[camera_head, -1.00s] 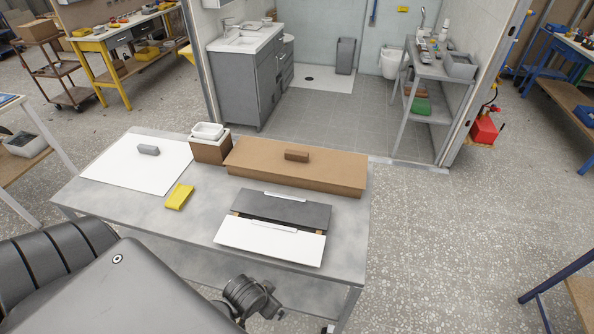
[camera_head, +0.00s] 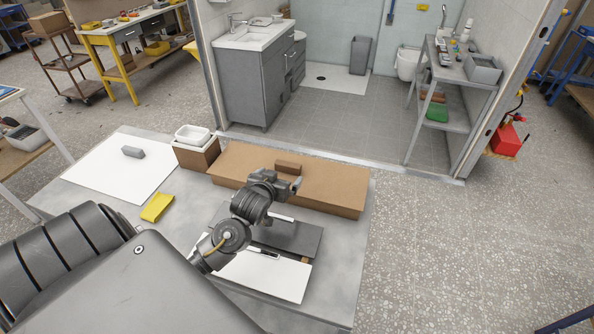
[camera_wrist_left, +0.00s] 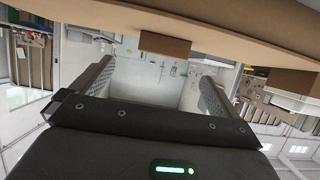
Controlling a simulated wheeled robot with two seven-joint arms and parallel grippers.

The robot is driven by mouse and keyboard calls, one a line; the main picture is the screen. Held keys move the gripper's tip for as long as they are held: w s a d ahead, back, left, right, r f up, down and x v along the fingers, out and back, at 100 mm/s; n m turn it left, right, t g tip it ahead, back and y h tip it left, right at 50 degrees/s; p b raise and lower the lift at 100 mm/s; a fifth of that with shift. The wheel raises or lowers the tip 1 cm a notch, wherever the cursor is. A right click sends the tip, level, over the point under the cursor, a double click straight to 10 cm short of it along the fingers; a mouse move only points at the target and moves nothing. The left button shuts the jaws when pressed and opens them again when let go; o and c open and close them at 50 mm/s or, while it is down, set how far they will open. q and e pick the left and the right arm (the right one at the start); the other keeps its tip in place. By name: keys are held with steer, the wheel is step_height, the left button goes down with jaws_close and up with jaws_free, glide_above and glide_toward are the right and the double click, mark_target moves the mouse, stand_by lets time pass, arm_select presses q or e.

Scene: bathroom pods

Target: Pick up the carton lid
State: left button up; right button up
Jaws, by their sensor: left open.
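The carton lid (camera_head: 335,182) is the brown top of a long, low carton at the back of the grey table. A small brown block handle (camera_head: 288,167) stands up from it, and the handle also shows in the left wrist view (camera_wrist_left: 165,46). My left gripper (camera_head: 297,185) is open and empty, close to the near side of the handle. In the left wrist view its two fingers (camera_wrist_left: 152,76) are spread, with the handle just beyond and between their tips. My arm hides part of the carton's front. My right gripper is not in view.
A dark grey panel (camera_head: 300,238) and a white panel (camera_head: 275,280) lie in front of the carton. A brown box with a white tray (camera_head: 193,135) stands at its left. A yellow cloth-like item (camera_head: 157,207) and a white board (camera_head: 115,175) lie further left.

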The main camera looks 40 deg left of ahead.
mark_target(287, 166)
arm_select(q)
steer(key=shift+w+a+r, duration=0.1)
steer(key=shift+w+a, duration=0.1)
steer(key=shift+w, duration=0.2)
steer(key=shift+s+r, duration=0.1)
steer(key=shift+r, duration=0.05)
steer(key=p+x, duration=0.1)
steer(key=x, duration=0.1)
steer(key=shift+w+a, duration=0.25)
steer(key=x, duration=0.2)
steer(key=shift+w+f, duration=0.2)
steer(key=shift+w, duration=0.05)
steer(key=shift+a+r+p, duration=0.1)
steer(key=shift+p, duration=0.2)
steer(key=p+x, duration=0.1)
steer(key=x, duration=0.4)
steer(key=shift+s+a+p, duration=0.1)
steer(key=shift+s+p, duration=0.05)
steer(key=shift+p, duration=0.15)
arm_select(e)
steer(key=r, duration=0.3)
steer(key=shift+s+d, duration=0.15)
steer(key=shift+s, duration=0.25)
